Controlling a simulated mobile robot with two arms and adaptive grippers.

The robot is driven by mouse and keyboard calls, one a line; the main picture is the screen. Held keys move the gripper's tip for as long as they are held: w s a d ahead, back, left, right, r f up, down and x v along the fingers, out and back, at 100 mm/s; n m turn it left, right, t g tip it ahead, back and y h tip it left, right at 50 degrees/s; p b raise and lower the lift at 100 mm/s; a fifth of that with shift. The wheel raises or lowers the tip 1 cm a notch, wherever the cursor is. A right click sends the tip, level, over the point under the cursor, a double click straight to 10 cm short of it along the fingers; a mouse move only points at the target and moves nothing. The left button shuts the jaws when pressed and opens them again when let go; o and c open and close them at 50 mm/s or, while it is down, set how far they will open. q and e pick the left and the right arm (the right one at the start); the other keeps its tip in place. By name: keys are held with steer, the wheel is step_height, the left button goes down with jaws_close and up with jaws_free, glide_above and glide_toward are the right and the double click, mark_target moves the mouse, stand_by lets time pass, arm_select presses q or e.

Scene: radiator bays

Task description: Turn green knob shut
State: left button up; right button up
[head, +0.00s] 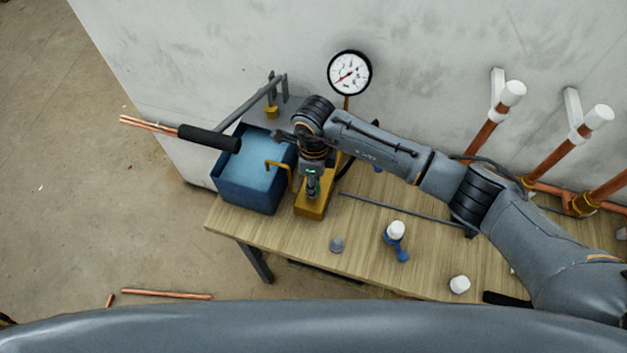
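A pressure test pump stands on the wooden workbench (270,235). It has a blue tank (232,190) with light blue water, a brass valve block (312,207) at its right side, and a round dial gauge (349,73) behind. My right arm comes in from the right, and its gripper (312,190) points down right over the brass block. The wrist and gripper cover the top of the block. I cannot make out the green knob there, nor whether the fingers are closed on it. My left gripper is not in view.
A pump lever with a black grip (209,138) sticks out left of the tank. A blue valve with a white cap (396,232), a grey cap (336,245) and a white cap (459,284) are on the bench. Copper pipes (480,137) rise along the wall at right.

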steer(key=shift+f+m+b, duration=0.15)
steer(key=shift+m+b, duration=0.3)
steer(key=shift+m, duration=0.05)
steer(key=shift+m+b, duration=0.75)
steer(key=shift+m, duration=0.45)
steer(key=m+b, duration=0.2)
steer(key=m, duration=0.3)
steer(key=shift+b, duration=0.4)
steer(key=m+b, duration=0.2)
steer(key=m, duration=0.3)
steer(key=m+b, duration=0.1)
steer(key=m, duration=0.3)
steer(key=shift+s, duration=0.1)
steer(key=shift+m, duration=0.3)
